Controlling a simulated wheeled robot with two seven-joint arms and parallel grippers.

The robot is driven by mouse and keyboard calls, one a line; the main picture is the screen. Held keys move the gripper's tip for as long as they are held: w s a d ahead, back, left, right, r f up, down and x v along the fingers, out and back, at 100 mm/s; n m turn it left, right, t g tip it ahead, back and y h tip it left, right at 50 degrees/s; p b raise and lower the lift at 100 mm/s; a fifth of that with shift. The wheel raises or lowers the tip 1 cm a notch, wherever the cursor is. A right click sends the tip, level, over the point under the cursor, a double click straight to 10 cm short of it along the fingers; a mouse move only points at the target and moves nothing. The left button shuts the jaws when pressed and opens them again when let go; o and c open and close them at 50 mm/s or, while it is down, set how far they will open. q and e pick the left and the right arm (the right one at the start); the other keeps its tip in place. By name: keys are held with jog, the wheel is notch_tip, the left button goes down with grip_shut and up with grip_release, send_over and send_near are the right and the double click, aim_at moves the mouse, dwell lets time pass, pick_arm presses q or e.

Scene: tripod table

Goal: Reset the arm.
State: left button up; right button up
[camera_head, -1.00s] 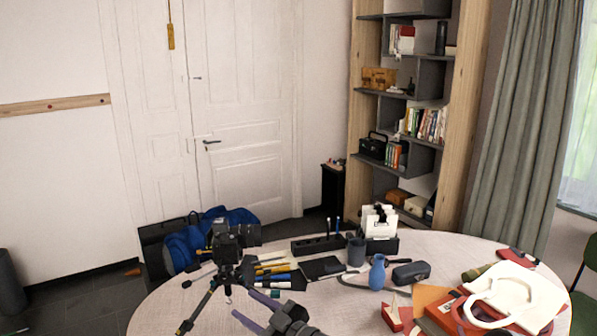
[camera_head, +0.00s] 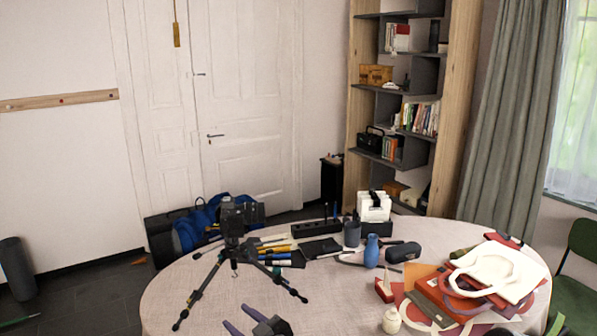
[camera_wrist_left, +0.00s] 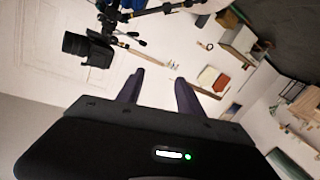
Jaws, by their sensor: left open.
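My left gripper (camera_head: 237,317) is at the bottom edge of the head view, over the near part of the round table (camera_head: 180,290). Its two purple-grey fingers are apart with nothing between them. They also show apart and empty in the left wrist view (camera_wrist_left: 158,77). A black camera (camera_head: 236,216) on a small black tripod (camera_head: 232,256) stands upright on the table's left side, beyond the gripper and apart from it. The camera also shows in the left wrist view (camera_wrist_left: 86,46). My right gripper does not show.
Pens, a black organiser (camera_head: 316,228), a dark cup (camera_head: 352,234), a blue vase (camera_head: 371,251) and a dark case (camera_head: 403,252) stand at the back. A small cream jar (camera_head: 391,320) stands in front. The table's left front is clear.

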pick_arm(q)
jog(key=s+a+f+m+h+b, duration=0.1)
jog(key=a+f+m+h, duration=0.1)
jog(key=f, duration=0.6)
jog(key=s+a+f+m+h+b, duration=0.1)
jog(key=f+m+h, duration=0.1)
jog(key=f, duration=0.5)
jog(key=s+f+m+g+h+b, duration=0.25)
jog(key=s+f, duration=0.25)
jog(key=f, duration=0.3)
jog(key=s+f+m+g+h+b, duration=0.1)
jog(key=s+f+g+h, duration=0.15)
jog(key=s+f, duration=0.5)
jog(key=s+d+f+g+h+b, duration=0.1)
jog(key=s+d+f+g+h, duration=0.1)
jog(key=s, duration=0.5)
jog(key=s+d+f+m+g+h+b, duration=0.1)
jog(key=s+d+f+g+h, duration=0.1)
jog(key=s, duration=0.6)
jog(key=s+d+f+m+g+h+b, duration=0.1)
jog(key=s+d+f+g+h, duration=0.1)
jog(key=s, duration=0.6)
jog(key=d+f+h, duration=0.1)
jog(key=d+f, duration=0.1)
jog(key=d, duration=0.1)
jog(key=shift+s+d, duration=0.2)
jog(key=shift+d, duration=0.1)
